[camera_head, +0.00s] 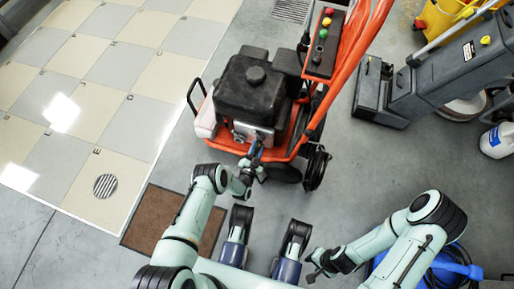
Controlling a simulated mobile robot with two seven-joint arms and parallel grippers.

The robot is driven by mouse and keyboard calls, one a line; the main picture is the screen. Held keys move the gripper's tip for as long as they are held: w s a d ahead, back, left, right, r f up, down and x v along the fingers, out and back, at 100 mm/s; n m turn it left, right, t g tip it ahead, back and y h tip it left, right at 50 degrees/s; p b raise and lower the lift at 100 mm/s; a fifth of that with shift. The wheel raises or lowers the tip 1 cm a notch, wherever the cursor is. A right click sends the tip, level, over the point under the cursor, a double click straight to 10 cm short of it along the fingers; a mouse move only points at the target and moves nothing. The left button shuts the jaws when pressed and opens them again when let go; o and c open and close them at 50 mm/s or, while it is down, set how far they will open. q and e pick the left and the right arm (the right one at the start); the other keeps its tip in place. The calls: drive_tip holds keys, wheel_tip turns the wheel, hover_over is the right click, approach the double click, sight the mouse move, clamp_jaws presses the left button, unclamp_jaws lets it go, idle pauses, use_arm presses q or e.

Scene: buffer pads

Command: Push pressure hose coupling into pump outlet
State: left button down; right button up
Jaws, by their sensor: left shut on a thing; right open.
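An orange pressure washer (280,138) with a black engine (255,85) stands at the upper middle. The pump outlet sits low at the machine's front, partly hidden by my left gripper, and is too small to make out. My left gripper (249,166) is right in front of that spot, shut on a small blue and dark piece (256,150), which appears to be the hose coupling. I cannot tell whether the coupling touches the outlet or is inside it. My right gripper (314,268) is open and empty at the lower middle, well away from the machine.
A grey floor machine (450,75) and a yellow bucket (440,18) stand at the upper right. A brown mat (150,215) and tiled floor (110,80) lie left.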

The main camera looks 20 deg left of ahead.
use_arm(q)
drive_tip(key=shift+w, duration=0.2)
drive_tip(key=c, duration=0.8)
unclamp_jaws()
drive_tip(key=shift+s, duration=0.1)
